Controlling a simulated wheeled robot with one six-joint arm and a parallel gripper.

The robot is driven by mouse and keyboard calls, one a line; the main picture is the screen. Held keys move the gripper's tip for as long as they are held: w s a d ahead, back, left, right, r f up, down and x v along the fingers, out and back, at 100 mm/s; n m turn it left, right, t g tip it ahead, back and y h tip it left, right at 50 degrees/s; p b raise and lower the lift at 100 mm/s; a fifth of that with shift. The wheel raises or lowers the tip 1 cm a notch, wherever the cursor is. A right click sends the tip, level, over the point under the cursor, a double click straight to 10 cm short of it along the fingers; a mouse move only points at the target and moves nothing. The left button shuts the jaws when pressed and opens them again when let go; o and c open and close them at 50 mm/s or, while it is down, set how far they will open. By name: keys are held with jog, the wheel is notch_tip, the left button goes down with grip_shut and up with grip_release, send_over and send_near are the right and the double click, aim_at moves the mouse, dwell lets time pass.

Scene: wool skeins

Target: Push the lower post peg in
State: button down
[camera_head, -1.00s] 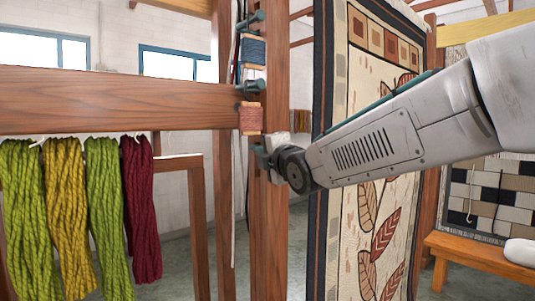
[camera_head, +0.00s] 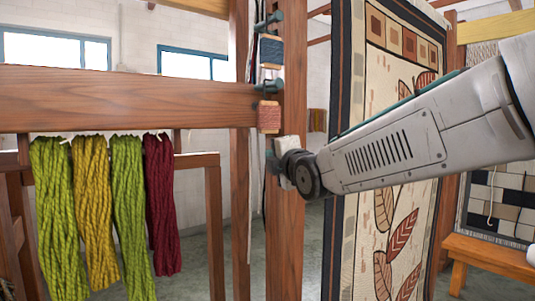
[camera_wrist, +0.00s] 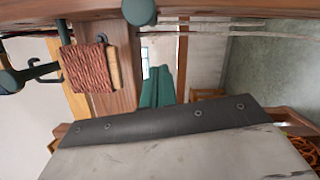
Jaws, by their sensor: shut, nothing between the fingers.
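The lower post peg (camera_wrist: 137,12) shows as a round teal knob at the top edge of the wrist view, beside the red-brown yarn spool (camera_wrist: 88,66). My gripper (camera_wrist: 160,70) has its teal fingers together and empty, a little below and right of that knob in the picture; touch cannot be judged. In the head view my gripper is at the wooden post (camera_head: 285,230), just under the spool (camera_head: 268,117), its fingers mostly hidden by my wrist. A teal bit there may be peg or finger. The middle peg (camera_head: 270,86) and upper peg (camera_head: 270,19) stick out above.
A blue spool (camera_head: 270,50) hangs between the upper pegs. Green, yellow and dark red skeins (camera_head: 96,210) hang below the wide crossbeam (camera_head: 120,101) at left. A leaf-patterned rug (camera_head: 400,240) stands behind my arm. An orange bench (camera_head: 490,259) is at right.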

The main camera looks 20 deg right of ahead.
jog(key=s+d, duration=0.1)
jog(key=s, duration=0.8)
jog(key=s+d+f+m+g+h, duration=0.1)
jog(key=s+f+m+g, duration=0.4)
jog(key=f, duration=0.3)
jog(key=s+d+f+m+g+h, duration=0.1)
jog(key=s+d+f+m+g, duration=0.1)
jog(key=s+f+m+g, duration=0.75)
jog(key=s+f+m, duration=0.1)
jog(key=s, duration=0.4)
jog(key=s+f+m+g, duration=0.3)
jog(key=s+f+m, duration=0.2)
jog(key=s, duration=0.2)
jog(key=shift+s+m, duration=0.35)
jog(key=shift+s, duration=0.05)
